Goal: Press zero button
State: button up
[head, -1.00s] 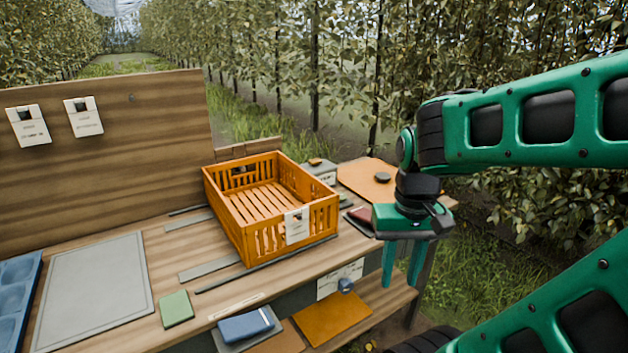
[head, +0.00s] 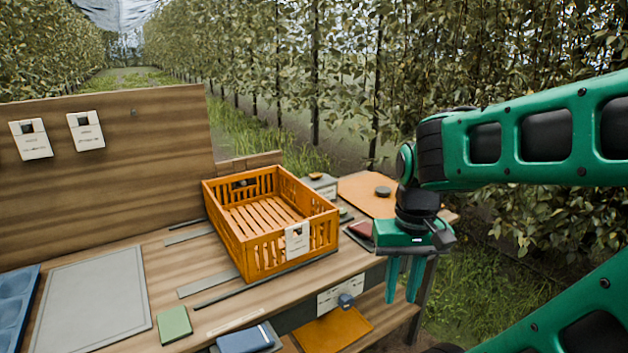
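No button labelled zero can be read in the head view. My gripper (head: 403,298) points down at the right, beyond the table's right front edge and to the right of the blue knob. Its two green fingers are apart with nothing between them.
An orange slatted crate (head: 246,259) with a white tag stands empty on the wooden table (head: 190,262). An orange board (head: 364,196) with a dark round disc lies behind.

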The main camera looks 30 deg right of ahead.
grip_shut()
dwell(1.5)
